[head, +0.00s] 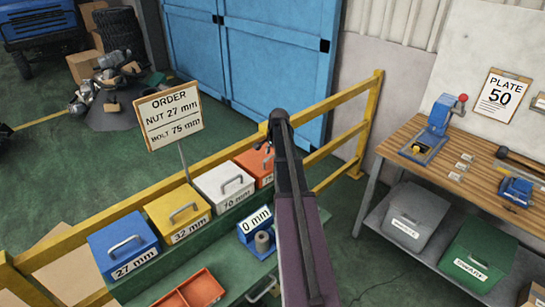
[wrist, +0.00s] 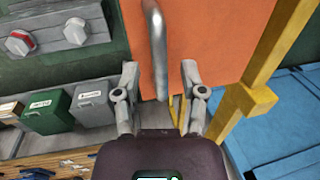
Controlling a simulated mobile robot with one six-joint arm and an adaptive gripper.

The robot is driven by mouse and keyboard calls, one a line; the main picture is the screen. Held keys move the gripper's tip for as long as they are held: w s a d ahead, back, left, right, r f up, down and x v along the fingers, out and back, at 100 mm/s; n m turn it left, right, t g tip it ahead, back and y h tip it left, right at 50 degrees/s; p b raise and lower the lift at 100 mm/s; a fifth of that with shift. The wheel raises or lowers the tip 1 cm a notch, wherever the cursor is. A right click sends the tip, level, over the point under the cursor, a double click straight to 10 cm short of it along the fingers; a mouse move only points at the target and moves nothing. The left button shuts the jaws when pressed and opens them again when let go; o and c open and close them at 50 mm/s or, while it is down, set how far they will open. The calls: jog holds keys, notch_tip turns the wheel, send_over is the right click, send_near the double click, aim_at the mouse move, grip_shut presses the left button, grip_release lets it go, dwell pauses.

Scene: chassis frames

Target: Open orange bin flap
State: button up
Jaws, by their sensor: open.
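The orange bin (head: 250,165) stands at the far right end of the row of bins in the head view, partly hidden by my arm. In the wrist view its orange face (wrist: 215,35) fills the upper middle, with a grey bar handle (wrist: 157,45) running down it. My gripper (wrist: 160,78) is open, with one finger on each side of the handle's lower end. No finger visibly touches the handle. In the head view my gripper (head: 267,146) is small and dark at the orange bin. How far the flap is open is hard to tell.
White (head: 224,185), yellow (head: 178,213) and blue (head: 122,248) bins stand left of the orange one. A yellow rail (head: 340,98) runs close behind them. An order sign (head: 168,114) rises behind the row. A workbench (head: 440,150) stands right, with open floor between.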

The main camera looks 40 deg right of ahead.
grip_shut()
jog(key=shift+d, duration=0.1)
jog(key=shift+r, duration=0.1)
dwell(0.3)
